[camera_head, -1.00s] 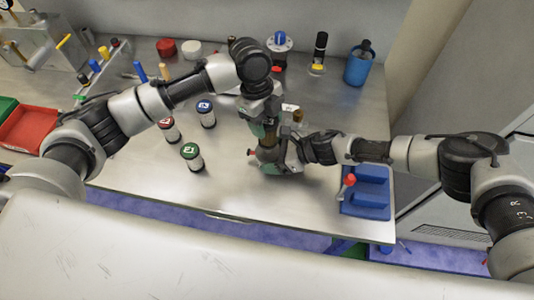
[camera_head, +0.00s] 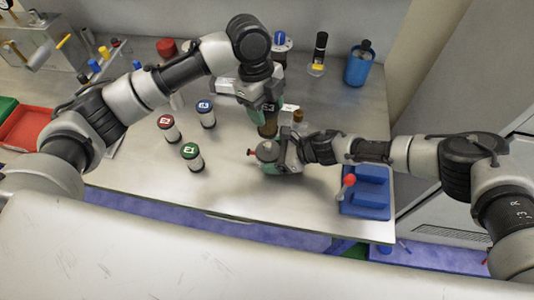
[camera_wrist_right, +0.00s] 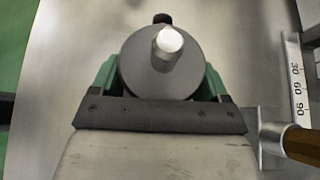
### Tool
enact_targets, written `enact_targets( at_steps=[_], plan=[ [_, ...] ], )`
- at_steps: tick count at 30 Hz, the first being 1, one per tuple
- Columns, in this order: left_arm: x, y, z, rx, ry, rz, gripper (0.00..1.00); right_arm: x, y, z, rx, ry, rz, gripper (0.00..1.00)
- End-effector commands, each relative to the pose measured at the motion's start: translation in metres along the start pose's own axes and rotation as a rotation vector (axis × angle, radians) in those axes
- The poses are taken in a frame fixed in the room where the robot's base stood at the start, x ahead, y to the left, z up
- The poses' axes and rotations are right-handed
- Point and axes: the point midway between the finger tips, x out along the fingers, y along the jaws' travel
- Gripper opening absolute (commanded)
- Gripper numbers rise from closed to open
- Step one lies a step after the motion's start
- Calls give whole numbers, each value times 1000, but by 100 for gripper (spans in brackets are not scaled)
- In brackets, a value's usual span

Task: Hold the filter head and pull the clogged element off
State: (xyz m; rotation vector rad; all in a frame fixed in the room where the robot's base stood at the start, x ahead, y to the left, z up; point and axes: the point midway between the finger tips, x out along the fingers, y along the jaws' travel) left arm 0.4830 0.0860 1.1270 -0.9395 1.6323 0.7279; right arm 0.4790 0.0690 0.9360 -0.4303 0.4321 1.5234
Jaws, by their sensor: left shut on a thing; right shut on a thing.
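The filter head (camera_head: 266,152) is a grey round body with a small red knob on its left side, low over the table. My right gripper (camera_head: 279,156) is shut on it from the right. In the right wrist view the filter head (camera_wrist_right: 160,70) shows as a grey disc with a pale central stub, between my green fingers (camera_wrist_right: 160,88). The clogged element (camera_head: 268,130) is a brown cylinder above and behind the head. My left gripper (camera_head: 265,116) is shut on it from above and holds it upright, clear of the head's stub.
Cartridges with red (camera_head: 166,122), blue (camera_head: 205,106) and green (camera_head: 190,151) lids stand left of the head. The front middle is clear.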

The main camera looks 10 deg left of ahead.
Motion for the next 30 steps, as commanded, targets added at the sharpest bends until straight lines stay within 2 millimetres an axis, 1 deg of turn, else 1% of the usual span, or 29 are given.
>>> enact_targets(
  at_steps=[13,14,18,26,29,30],
  plan=[
    [-2,0,-1,0,0,-1,26,0,0,0,0,1,-2,52],
    [-2,0,-1,0,0,-1,26,0,-1,0,0,1,-2,79],
    [-2,0,-1,0,0,-1,26,0,0,0,0,1,-1,100],
    [-2,0,-1,0,0,-1,26,-2,-1,0,0,0,-1,100],
    [-2,0,-1,0,0,-1,26,-11,-1,0,1,1,-2,100],
    [-2,0,-1,0,0,-1,26,-18,-2,-1,1,1,-3,100]
  ],
)
